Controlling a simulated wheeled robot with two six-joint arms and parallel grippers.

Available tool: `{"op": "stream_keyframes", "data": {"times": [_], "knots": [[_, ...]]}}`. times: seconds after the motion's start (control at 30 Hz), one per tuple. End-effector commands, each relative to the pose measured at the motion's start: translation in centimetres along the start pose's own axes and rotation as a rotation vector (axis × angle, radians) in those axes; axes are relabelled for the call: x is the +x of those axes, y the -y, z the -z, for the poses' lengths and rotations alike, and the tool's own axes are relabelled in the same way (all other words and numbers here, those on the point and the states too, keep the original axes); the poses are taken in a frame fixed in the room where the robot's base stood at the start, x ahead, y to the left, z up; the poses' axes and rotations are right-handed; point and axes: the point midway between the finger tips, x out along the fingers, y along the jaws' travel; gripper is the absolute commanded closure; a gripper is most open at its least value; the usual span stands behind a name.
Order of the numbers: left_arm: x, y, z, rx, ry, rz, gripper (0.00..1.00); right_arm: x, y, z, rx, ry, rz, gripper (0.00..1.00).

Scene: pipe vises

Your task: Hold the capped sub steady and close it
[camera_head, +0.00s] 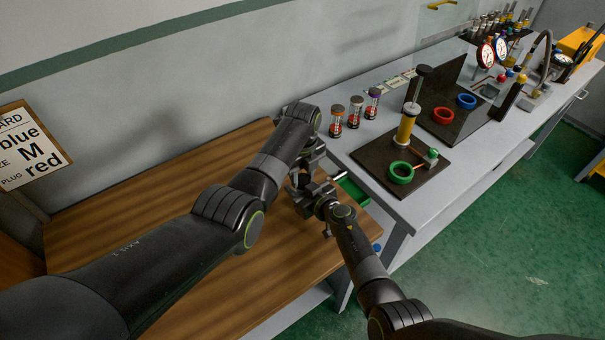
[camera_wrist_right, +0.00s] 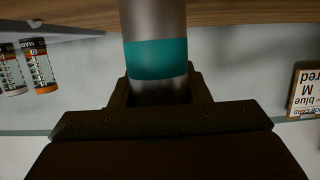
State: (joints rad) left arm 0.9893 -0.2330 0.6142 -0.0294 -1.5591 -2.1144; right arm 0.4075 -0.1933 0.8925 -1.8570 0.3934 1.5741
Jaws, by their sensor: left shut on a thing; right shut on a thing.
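In the right wrist view, a grey metal cylinder with a teal band, the capped sub (camera_wrist_right: 156,60), stands between the jaws of my right gripper (camera_wrist_right: 160,92). The gripper is shut around it, just below the band. Its far end runs out of the top of the picture. In the head view my left gripper (camera_head: 303,176) and my right gripper (camera_head: 316,203) meet close together over the wooden table's right end. Both are shut, and they hide most of the sub there. The left fingertips' exact hold on it is not clear.
The wooden table (camera_head: 150,215) is mostly bare. A green tray (camera_head: 352,188) lies just right of the grippers. The grey bench (camera_head: 440,200) carries several small red-filled jars (camera_head: 354,112), a dark mat with a green ring (camera_head: 401,172) and a yellow cylinder (camera_head: 406,128). A card (camera_head: 30,148) stands at left.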

Motion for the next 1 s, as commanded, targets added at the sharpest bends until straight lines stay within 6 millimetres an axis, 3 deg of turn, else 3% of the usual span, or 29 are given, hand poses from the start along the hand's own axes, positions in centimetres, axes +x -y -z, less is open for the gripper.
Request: {"op": "stream_keyframes", "data": {"times": [0.8,1.0], "knots": [[1.1,0.0,0.0,0.007,0.0,0.0,0.85,0.0,0.0,0.0,0.0,0.001,0.0,1.0],[1.1,0.1,0.0,0.191,0.0,0.0,0.85,0.0,0.0,0.0,0.0,0.001,0.0,1.0]]}}
